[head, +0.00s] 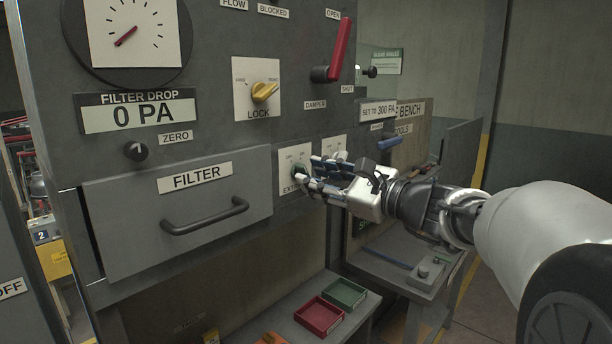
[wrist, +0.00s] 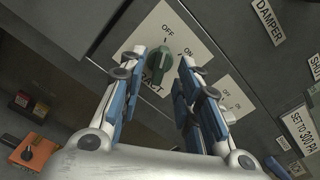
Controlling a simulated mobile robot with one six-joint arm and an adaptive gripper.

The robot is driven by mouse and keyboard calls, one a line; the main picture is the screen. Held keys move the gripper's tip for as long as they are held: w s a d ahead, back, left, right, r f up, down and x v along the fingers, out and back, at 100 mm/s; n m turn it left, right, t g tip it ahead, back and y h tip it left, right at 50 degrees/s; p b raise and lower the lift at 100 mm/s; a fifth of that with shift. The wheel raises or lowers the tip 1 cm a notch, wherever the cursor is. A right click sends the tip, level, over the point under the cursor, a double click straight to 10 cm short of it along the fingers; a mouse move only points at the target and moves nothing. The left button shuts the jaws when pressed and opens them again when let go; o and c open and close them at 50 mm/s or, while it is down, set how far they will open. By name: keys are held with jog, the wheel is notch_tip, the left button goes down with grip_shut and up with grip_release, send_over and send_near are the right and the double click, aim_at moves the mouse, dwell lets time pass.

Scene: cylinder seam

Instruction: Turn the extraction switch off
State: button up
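The extraction switch is a dark green rotary knob (wrist: 158,66) on a white plate (wrist: 150,32) marked OFF and ON. In the wrist view its ridge runs roughly up and down; I cannot tell for sure which mark it points to. In the head view the knob (head: 299,171) is partly hidden by my fingers. My gripper (wrist: 164,70) is open, with one finger on each side of the knob. I see a gap on both sides in the wrist view, so it is not clamped. My gripper also shows in the head view (head: 312,170), close to the panel.
A second white switch plate (head: 334,147) sits just right of the extraction plate. The yellow lock knob (head: 264,92) and red damper lever (head: 340,50) are above. The filter drawer handle (head: 204,216) sticks out at left. Red (head: 319,317) and green (head: 345,293) trays lie below.

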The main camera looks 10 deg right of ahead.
jog(key=v, duration=0.9)
jog(key=shift+s+d, duration=0.2)
jog(key=shift+s, duration=0.1)
jog(key=s+a+f+n+g+h+b, duration=0.1)
jog(key=s+a+f+n+g+b, duration=0.1)
jog(key=s+a+f+n+g, duration=1.05)
jog(key=s+f+n+t+h+b, duration=0.1)
jog(key=s+f+n+h+b, duration=0.35)
jog(key=s+f, duration=0.95)
jog(key=d+f+n+t+h, duration=0.1)
jog(key=d+f+n+h, duration=0.3)
jog(key=d+n+h, duration=0.1)
jog(key=shift+s+d+n+t+p, duration=0.15)
jog(key=shift+d+n+t+p, duration=0.15)
jog(key=shift+d+t+p, duration=0.1)
